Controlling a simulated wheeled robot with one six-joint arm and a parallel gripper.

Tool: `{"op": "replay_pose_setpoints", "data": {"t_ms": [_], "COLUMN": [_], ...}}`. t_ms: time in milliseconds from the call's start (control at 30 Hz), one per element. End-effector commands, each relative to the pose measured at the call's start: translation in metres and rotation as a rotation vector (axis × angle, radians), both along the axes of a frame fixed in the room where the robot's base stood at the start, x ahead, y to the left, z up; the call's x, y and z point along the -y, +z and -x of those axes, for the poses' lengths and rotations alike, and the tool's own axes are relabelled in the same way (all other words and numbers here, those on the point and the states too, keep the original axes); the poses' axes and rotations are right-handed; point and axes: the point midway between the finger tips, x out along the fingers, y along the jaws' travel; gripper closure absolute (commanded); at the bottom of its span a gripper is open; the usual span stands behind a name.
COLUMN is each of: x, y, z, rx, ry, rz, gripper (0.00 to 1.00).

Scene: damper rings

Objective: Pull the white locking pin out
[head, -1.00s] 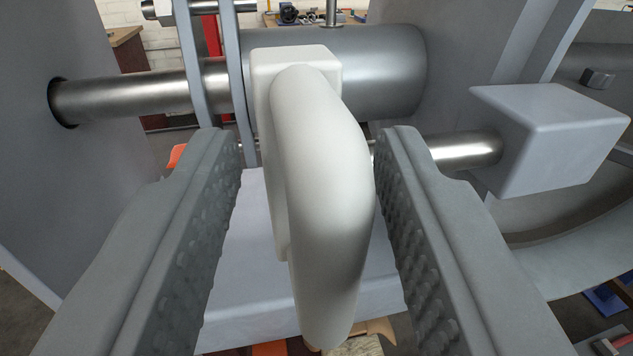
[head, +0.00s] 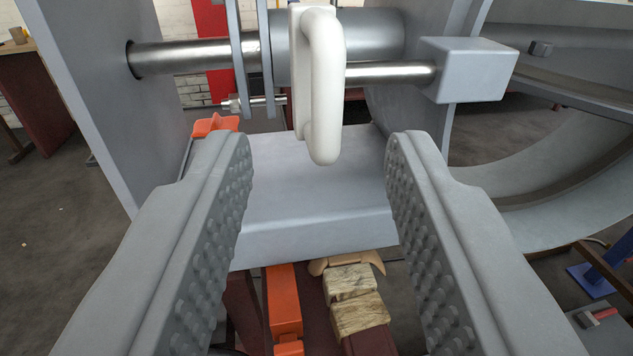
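The white locking pin shows as a white loop-shaped handle (head: 324,95), upright at top centre in the head view. It stands in front of a grey cylinder and beside a metal rod (head: 390,73) that runs right to a grey block (head: 468,70). How the pin is seated behind the handle is hidden. My gripper (head: 318,145) is open and empty, its two ridged fingers wide apart. The handle lies beyond and above the fingertips, roughly centred between them, and no finger touches it.
A grey ledge (head: 310,215) lies below the handle. Grey plates (head: 262,60) and a thicker shaft (head: 190,54) are left of it. A grey wall (head: 110,90) stands at left and a large curved ring (head: 560,150) at right. An orange part (head: 213,125) sits near the left finger.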

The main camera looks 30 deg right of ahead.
Motion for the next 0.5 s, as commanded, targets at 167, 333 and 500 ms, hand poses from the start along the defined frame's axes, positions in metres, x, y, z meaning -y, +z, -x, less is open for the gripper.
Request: {"op": "replay_pose_setpoints", "data": {"t_ms": [167, 333, 500], "x": [-0.015, -0.023, -0.026], "y": [0.001, 0.0, 0.0], "z": [0.028, 0.044, 0.051], "rx": [0.002, 0.001, 0.0], "ry": [0.002, 0.001, 0.001], "rz": [-0.001, 0.0, -0.001], "gripper": [0.63, 0.63, 0.63]}}
